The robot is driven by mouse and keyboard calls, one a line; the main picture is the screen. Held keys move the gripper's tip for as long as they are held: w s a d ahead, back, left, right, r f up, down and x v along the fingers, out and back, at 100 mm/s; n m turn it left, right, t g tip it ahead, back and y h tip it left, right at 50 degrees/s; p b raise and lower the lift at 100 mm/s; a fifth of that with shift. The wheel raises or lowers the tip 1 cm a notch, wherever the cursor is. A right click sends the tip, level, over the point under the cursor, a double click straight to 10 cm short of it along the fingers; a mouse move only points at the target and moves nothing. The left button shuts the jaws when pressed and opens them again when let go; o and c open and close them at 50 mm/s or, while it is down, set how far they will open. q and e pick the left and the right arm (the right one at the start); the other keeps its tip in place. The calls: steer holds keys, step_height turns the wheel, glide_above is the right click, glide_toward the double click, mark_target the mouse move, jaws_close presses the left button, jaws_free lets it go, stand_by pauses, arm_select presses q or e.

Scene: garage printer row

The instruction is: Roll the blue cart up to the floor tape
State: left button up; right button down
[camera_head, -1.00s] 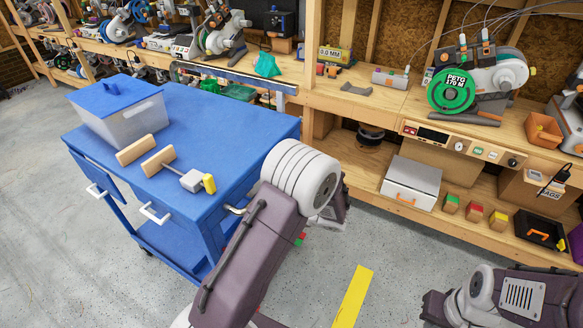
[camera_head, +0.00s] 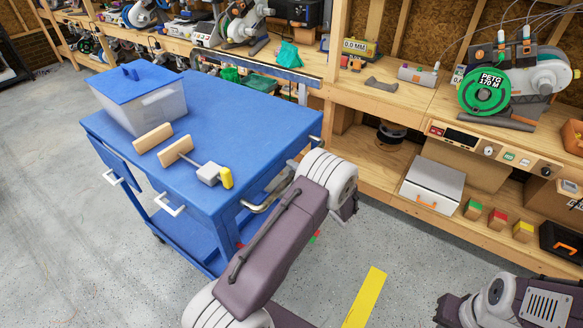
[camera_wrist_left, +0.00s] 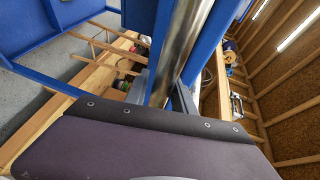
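The blue cart (camera_head: 250,125) stands at the left in the head view, beside the wooden workbench. Its metal push handle (camera_head: 256,207) is on the side facing the tape. In the left wrist view the handle (camera_wrist_left: 178,50) is a shiny bar close to the camera. My left gripper (camera_wrist_left: 163,92) has grey finger parts on both sides of this bar and looks shut on it; my arm hides the grip in the head view. The yellow floor tape (camera_head: 365,297) lies on the floor to the right of the cart, with bare floor between them. My right gripper is out of view.
Grey floor (camera_head: 85,235) is clear at the left.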

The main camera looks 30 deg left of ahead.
arm_select(q)
steer(key=shift+x, duration=0.75)
steer(key=shift+c, duration=0.3)
jaws_close()
stand_by(0.6)
